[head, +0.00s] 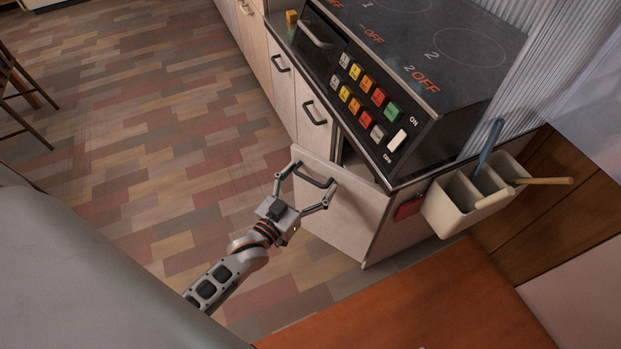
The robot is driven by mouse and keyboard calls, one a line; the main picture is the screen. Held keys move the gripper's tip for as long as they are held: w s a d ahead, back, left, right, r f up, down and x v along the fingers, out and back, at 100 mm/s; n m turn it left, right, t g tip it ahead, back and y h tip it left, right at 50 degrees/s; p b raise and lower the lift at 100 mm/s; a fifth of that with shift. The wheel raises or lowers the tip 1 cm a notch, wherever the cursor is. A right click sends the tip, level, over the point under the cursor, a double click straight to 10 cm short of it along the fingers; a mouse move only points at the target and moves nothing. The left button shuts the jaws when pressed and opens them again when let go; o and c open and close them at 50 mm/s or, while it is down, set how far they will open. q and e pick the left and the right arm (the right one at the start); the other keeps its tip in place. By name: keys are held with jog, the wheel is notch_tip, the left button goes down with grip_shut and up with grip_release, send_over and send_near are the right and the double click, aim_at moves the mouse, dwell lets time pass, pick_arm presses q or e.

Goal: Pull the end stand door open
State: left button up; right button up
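The end stand door (343,213) is a pale wood panel at the end of the counter below the stove. It stands ajar, with a dark gap (352,157) behind its top edge. Its dark bar handle (318,183) is near the top left of the panel. My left gripper (314,176) is at this handle with its fingers spread wide, one on each side of it. I cannot tell whether a finger touches the handle or the door. My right gripper is not in view.
The stove top (425,45) with its button panel is above the door. A beige utensil holder (455,207) hangs on the counter's end at the right. An orange-brown surface (420,305) lies in front at lower right. The tiled floor (150,130) is open at left.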

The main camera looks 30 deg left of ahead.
pick_arm(q)
jog(key=s, duration=0.7)
jog(key=shift+s+a, duration=0.25)
jog(key=shift+a, duration=0.05)
jog(key=shift+c, duration=0.3)
